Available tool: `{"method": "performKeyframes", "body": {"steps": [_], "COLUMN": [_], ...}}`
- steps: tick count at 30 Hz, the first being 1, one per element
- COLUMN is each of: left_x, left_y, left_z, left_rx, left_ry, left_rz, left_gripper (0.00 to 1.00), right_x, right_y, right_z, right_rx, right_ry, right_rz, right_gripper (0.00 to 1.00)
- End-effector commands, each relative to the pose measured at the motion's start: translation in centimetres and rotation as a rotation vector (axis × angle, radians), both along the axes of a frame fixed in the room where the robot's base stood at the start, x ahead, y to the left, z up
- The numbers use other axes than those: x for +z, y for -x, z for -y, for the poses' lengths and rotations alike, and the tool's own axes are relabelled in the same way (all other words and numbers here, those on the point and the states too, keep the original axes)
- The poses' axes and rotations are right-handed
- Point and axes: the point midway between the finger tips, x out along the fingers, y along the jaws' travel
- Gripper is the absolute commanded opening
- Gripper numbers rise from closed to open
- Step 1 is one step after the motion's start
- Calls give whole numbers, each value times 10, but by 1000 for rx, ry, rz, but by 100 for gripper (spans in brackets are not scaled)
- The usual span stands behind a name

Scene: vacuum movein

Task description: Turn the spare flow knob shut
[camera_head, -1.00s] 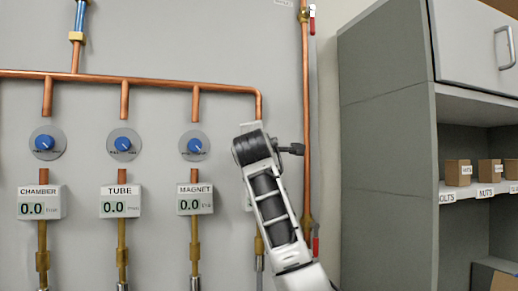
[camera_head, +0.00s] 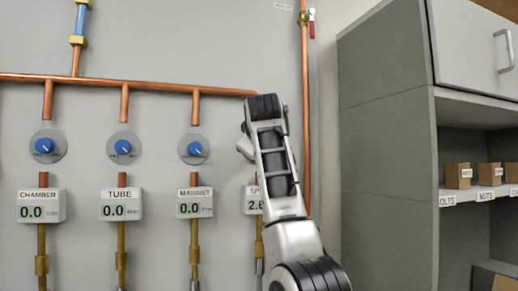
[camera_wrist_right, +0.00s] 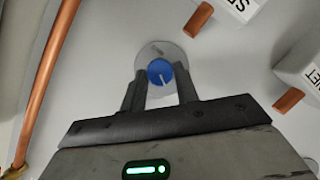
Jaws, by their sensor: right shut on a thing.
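The spare flow knob is blue with a white pointer line and sits on a round grey plate; it shows in the right wrist view (camera_wrist_right: 159,71). My right gripper (camera_wrist_right: 161,86) is shut on this knob, one finger on each side. In the head view my right arm covers the knob and most of the gripper. The spare display (camera_head: 251,201) is partly hidden by my arm; its label starts "SP" and its visible digits seem to start with 2. My left gripper is not in view.
Three other blue knobs, chamber (camera_head: 43,146), tube (camera_head: 122,147) and magnet (camera_head: 194,149), sit to the left above displays reading 0.0. A copper pipe (camera_head: 304,120) runs vertically just right of my arm. A grey cabinet (camera_head: 385,150) stands further right.

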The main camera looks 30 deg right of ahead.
Motion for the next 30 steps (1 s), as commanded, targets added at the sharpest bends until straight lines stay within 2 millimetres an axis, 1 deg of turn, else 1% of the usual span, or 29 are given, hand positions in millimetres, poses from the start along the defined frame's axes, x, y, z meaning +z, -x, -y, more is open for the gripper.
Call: {"method": "performKeyframes", "body": {"steps": [30], "left_x": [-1], "left_y": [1], "left_z": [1], "left_rx": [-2], "left_ry": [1], "left_rz": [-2], "left_gripper": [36], "right_x": [3], "right_y": [2], "right_z": [8], "right_rx": [1], "right_ry": [-941], "right_rz": [223], "right_gripper": [8]}}
